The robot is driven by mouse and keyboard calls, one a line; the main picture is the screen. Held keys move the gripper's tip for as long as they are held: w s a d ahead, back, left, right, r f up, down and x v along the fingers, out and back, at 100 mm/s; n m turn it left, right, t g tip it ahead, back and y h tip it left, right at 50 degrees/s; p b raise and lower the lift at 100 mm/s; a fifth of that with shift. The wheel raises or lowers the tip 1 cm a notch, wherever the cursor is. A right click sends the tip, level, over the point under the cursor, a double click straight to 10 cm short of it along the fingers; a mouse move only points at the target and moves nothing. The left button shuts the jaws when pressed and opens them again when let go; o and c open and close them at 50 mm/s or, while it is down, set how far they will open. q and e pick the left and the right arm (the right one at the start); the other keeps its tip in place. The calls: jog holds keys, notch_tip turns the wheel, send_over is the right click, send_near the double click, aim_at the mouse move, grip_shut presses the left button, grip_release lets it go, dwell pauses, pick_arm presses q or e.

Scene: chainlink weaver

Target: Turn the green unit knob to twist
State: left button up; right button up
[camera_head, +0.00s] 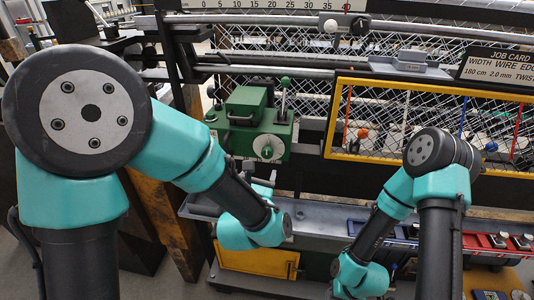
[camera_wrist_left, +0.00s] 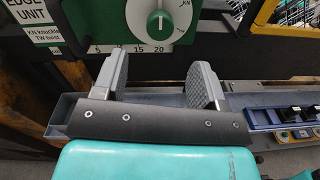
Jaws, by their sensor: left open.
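The green edge unit (camera_head: 250,122) stands on the machine left of centre in the head view. On its front is a white dial with a green knob (camera_head: 267,152). In the left wrist view the green knob (camera_wrist_left: 159,24) shows at the top, with a white mark pointing roughly up. My left gripper (camera_wrist_left: 158,80) is open and empty, below and apart from the knob. My right arm is at the lower right of the head view; its fingers are not visible.
A label (camera_wrist_left: 35,20) reads "KN knuckle, TW twist". A numbered strip runs under the dial. A green-balled lever (camera_head: 284,95) rises from the unit. A yellow-framed mesh panel (camera_head: 330,130) is to the right. A grey ledge (camera_head: 325,212) with switches runs below.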

aim_at(266, 155)
pick_arm(q)
jog(key=x, duration=1)
jog(key=shift+c, duration=0.2)
jog(key=c, duration=0.9)
